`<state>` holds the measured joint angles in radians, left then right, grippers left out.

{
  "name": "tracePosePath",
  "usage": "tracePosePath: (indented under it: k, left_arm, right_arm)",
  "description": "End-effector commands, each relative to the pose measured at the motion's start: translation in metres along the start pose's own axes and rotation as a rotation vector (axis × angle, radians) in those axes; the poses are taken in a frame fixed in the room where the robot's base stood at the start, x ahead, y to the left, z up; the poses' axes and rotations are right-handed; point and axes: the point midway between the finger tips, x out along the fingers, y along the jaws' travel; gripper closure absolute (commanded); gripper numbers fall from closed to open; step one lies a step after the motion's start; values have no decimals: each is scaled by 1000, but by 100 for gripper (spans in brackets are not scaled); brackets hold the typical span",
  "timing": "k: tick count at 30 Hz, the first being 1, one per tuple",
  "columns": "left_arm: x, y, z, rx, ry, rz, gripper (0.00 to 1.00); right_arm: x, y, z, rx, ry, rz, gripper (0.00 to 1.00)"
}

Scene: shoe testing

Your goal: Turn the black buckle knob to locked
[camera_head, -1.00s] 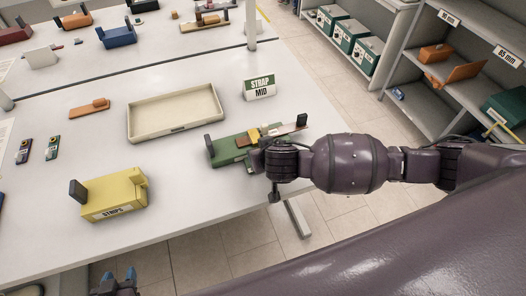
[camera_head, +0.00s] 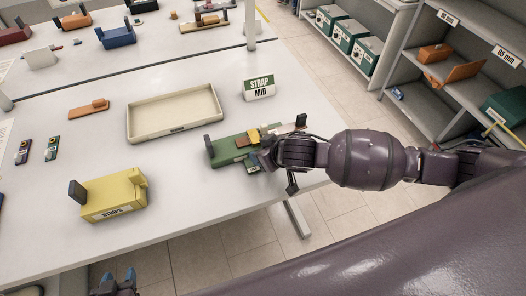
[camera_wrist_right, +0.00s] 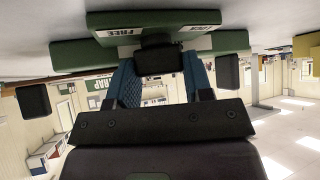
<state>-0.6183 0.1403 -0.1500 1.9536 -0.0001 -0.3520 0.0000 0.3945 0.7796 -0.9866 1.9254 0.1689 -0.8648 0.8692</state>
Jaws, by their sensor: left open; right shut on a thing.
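My left gripper (camera_head: 121,281) is open and empty at the bottom left.
An orange piece (camera_head: 88,108) and two small tags lie left. The front-middle tabletop is clear.

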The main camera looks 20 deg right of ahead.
Motion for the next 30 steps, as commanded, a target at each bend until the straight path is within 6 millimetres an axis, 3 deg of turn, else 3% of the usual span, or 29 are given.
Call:
tracePosePath:
  k: [11, 12, 16, 25, 30]
  left_arm:
    - [0, 0, 0, 0, 0, 0, 53]
    - [0, 0, 0, 0, 0, 0, 53]
    - [0, 0, 0, 0, 0, 0, 53]
    - [0, 0, 0, 0, 1, 0, 53]
    - [1, 0, 1, 0, 2, 0, 53]
  right_arm:
    - [0, 1, 1, -10, -2, -9, 77]
    - [0, 1, 1, -10, -2, -9, 47]
    - [0, 0, 1, -10, -1, -9, 28]
    - [-2, 0, 0, -9, 0, -9, 28]
    - [-16, 0, 1, -10, 1, -10, 28]
